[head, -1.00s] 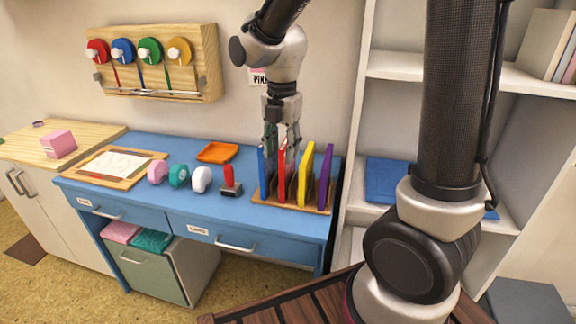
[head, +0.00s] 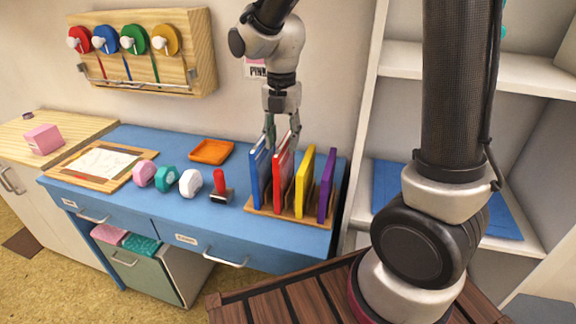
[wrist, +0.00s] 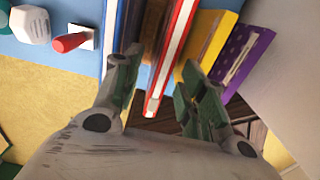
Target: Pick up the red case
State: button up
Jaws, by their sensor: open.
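The red case (head: 283,172) stands upright in a wooden rack (head: 262,212) on the blue desk, between a blue case (head: 260,176) and a yellow case (head: 304,182). A purple case (head: 326,188) stands at the right end. My gripper (head: 282,143) is open and points down at the top of the blue and red cases. In the wrist view the red case (wrist: 172,58) lies between the open fingers of my gripper (wrist: 160,78), with the blue case (wrist: 113,35) near the left finger. I cannot tell whether a finger touches a case.
A white shelf unit (head: 480,65) stands to the right. The wall behind carries a wooden tape holder (head: 196,50).

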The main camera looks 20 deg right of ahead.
aim_at(284, 161)
jog(key=f, duration=0.7)
jog(key=shift+w+d+f, duration=0.3)
jog(key=shift+d+f, duration=0.1)
grip_shut()
